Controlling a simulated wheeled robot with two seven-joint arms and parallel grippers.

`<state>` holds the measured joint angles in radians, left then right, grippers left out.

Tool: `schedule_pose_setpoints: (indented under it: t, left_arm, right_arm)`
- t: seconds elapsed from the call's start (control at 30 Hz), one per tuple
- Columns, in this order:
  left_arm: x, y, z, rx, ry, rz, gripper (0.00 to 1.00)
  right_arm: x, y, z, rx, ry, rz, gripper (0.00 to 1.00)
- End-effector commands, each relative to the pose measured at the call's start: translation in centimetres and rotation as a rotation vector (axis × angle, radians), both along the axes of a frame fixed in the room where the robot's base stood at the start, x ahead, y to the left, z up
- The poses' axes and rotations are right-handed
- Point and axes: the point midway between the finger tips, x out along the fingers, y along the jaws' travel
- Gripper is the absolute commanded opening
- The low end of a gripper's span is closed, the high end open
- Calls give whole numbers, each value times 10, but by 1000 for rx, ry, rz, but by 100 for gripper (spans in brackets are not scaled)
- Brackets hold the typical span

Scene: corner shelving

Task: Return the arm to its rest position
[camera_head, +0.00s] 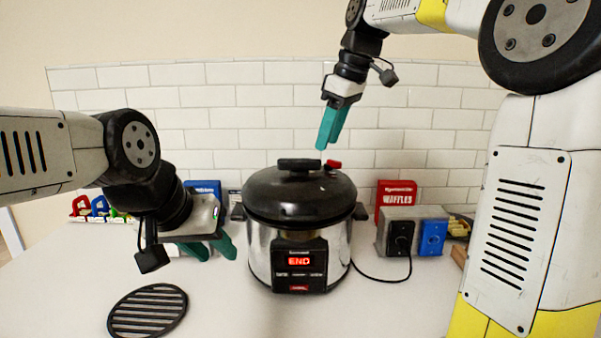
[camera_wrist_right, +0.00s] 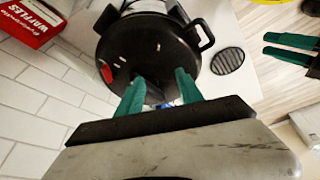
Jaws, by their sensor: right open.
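My right gripper (camera_head: 329,130) hangs with teal fingers pointing down, above the lid of the pressure cooker (camera_head: 260,252). It looks empty, and its fingers are spread in the right wrist view (camera_wrist_right: 158,88), with the black lid (camera_wrist_right: 150,48) beyond them. My left gripper (camera_head: 213,247) is at the left of the cooker, low over the counter. Its two teal fingers are apart and empty, and they also show at the right edge of the right wrist view (camera_wrist_right: 290,46). The cooker's lid is on and its red display (camera_head: 299,261) reads END.
A round black slatted trivet (camera_head: 148,311) lies at front left. A red waffles box (camera_head: 396,196) and a grey box with black and blue outlets (camera_head: 417,230) stand right of the cooker. A blue box (camera_head: 206,187) stands behind left. A tiled wall closes the back.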

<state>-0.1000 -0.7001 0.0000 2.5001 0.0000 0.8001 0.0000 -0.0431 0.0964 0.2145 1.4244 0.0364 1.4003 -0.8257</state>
Motion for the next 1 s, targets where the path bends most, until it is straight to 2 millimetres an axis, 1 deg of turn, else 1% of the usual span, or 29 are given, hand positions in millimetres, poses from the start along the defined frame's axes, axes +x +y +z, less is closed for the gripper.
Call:
schedule_pose_setpoints:
  t: [0.03, 0.17, 0.2, 0.27, 0.3, 0.37, 0.4, 0.5, 0.6, 0.7, 0.8, 1.0]
  left_arm:
    - [0, 0, 0, 0, 0, 0, 36]
    - [0, 0, 0, 0, 0, 0, 36]
    - [0, 0, 0, 0, 0, 0, 36]
    - [0, 0, 0, 0, 0, 0, 36]
    - [0, 0, 0, 0, 0, 0, 36]
    - [0, 0, 0, 0, 0, 0, 36]
    - [0, 0, 0, 0, 0, 0, 36]
    - [0, 0, 0, 0, 0, 0, 36]
    - [0, 0, 0, 0, 0, 0, 36]
    - [0, 0, 0, 0, 0, 0, 36]
    - [0, 0, 0, 0, 0, 0, 36]
    - [0, 0, 0, 0, 0, 0, 36]
  right_arm:
    - [-22, -9, -3, 1, -12, -84, 44]
    - [-68, -30, -23, 33, -36, -311, 44]
    - [-83, -37, -31, 49, -46, -380, 44]
    - [-105, -46, -45, 79, -56, -481, 44]
    - [-120, -52, -56, 101, -62, -548, 44]
    - [-141, -60, -73, 137, -71, -642, 44]
    - [-154, -64, -84, 163, -75, -700, 44]
    - [-180, -72, -111, 224, -82, -821, 44]
    - [-198, -76, -131, 271, -83, -902, 44]
    - [-207, -77, -142, 298, -82, -944, 44]
    - [-210, -78, -146, 306, -81, -960, 44]
    - [-209, -78, -146, 306, -79, -960, 44]
